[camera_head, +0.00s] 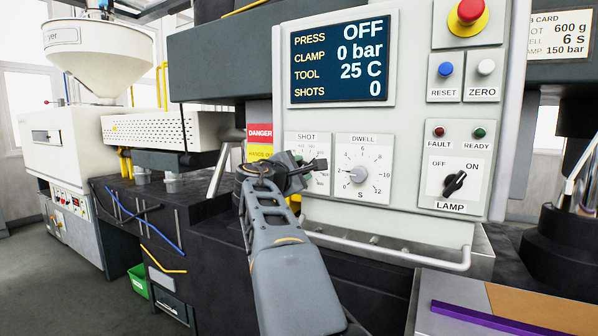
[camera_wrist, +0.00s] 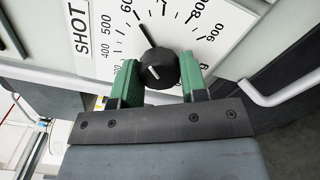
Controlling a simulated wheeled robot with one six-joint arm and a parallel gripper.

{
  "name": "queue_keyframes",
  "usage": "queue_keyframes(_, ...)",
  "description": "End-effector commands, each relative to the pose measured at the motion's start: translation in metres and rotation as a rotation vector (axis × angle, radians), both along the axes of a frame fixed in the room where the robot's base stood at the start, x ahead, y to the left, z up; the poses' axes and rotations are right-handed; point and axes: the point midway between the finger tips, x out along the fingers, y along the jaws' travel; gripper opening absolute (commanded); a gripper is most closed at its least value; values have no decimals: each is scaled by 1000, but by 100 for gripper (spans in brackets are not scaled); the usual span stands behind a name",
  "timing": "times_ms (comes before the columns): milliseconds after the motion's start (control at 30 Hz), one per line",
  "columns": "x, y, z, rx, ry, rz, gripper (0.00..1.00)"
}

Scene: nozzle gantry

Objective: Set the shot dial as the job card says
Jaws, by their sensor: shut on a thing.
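The shot dial's panel (camera_head: 307,141) is left of the dwell dial, and my gripper (camera_head: 313,170) and arm hide much of it. In the wrist view, the black shot knob (camera_wrist: 158,67) sits between my gripper's green fingers (camera_wrist: 160,82), which are shut on its sides. The knob's thin black pointer reaches up and slightly left, close to the 600 mark. The shot scale (camera_wrist: 158,25) shows marks from 400 to 900. The job card (camera_head: 560,36) at the upper right is cut off at its left; it reads 600 g, 6 s and 150 bar.
The dwell dial (camera_head: 358,174) is close to the right of my gripper. A lamp switch (camera_head: 454,184) and red stop button (camera_head: 469,11) are further right. A grey rail (camera_head: 390,252) runs below the panel. The screen (camera_head: 343,60) reads PRESS OFF.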

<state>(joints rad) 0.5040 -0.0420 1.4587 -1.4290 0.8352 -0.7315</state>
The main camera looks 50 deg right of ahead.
Motion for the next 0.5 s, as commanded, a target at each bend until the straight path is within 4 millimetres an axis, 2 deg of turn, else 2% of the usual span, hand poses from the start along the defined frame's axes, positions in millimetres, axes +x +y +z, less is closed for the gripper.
queue_keyframes(33, 0, 0, 0, -1, 0, 0, 16)
queue_keyframes(67, 0, 0, 0, -1, 0, 0, 43)
queue_keyframes(100, 0, 0, 0, -1, 0, 0, 47)
queue_keyframes(300, 0, 0, 0, -1, 1, 0, 65)
queue_keyframes(500, 0, 0, 0, -1, 1, 0, 65)
